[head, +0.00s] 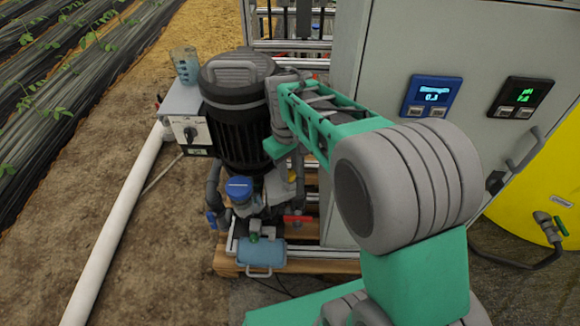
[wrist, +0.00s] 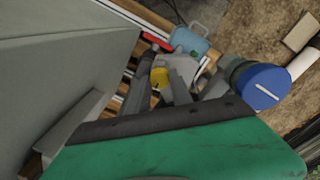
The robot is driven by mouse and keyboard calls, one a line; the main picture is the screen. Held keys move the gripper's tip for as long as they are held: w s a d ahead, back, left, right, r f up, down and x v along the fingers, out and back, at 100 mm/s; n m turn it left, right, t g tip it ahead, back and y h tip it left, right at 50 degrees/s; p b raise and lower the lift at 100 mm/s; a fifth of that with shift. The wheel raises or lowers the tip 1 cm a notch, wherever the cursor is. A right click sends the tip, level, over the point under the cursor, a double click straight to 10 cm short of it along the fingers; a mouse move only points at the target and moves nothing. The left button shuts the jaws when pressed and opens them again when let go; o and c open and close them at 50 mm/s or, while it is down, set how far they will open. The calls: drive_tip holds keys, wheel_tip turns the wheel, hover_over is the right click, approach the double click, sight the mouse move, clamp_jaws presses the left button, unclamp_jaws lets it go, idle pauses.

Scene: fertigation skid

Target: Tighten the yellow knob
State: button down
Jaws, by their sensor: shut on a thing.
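The yellow knob (wrist: 159,77) shows in the wrist view between grey parts, close beyond the green edge of my gripper. My gripper (wrist: 164,80) is shut on it, though the contact is partly hidden by the fingers. In the head view a small yellow patch of the knob (head: 292,175) shows below my wrist, beside the black motor. My arm hides much of that area.
A grey cabinet (head: 450,50) stands close on the right. A white pipe (head: 122,225) runs along the ground at left.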

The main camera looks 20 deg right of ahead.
drive_tip(key=shift+m, duration=0.3)
drive_tip(key=c, duration=1.1)
unclamp_jaws()
drive_tip(key=shift+c, duration=0.2)
drive_tip(key=r+p, duration=0.1)
drive_tip(key=r, duration=0.3)
drive_tip(key=r+p, duration=0.1)
drive_tip(key=r, duration=0.3)
drive_tip(key=shift+s+a+p, duration=0.1)
drive_tip(key=shift+a+p, duration=0.1)
drive_tip(key=shift+p, duration=0.15)
drive_tip(key=shift+f, duration=0.1)
drive_tip(key=shift+r, duration=0.2)
drive_tip(key=s+r+m+t+p, duration=0.1)
drive_tip(key=s+r+p, duration=0.3)
drive_tip(key=r+p, duration=0.5)
drive_tip(key=s+r+m+t+p, duration=0.1)
drive_tip(key=s+r+p, duration=0.3)
drive_tip(key=r+p, duration=0.4)
drive_tip(key=s+r+m+t+p, duration=0.1)
drive_tip(key=s+r+p, duration=0.4)
drive_tip(key=r+p, duration=0.4)
drive_tip(key=shift+d+r+m+y+p, duration=0.3)
drive_tip(key=shift+r+m+p, duration=0.1)
drive_tip(key=shift+r, duration=0.15)
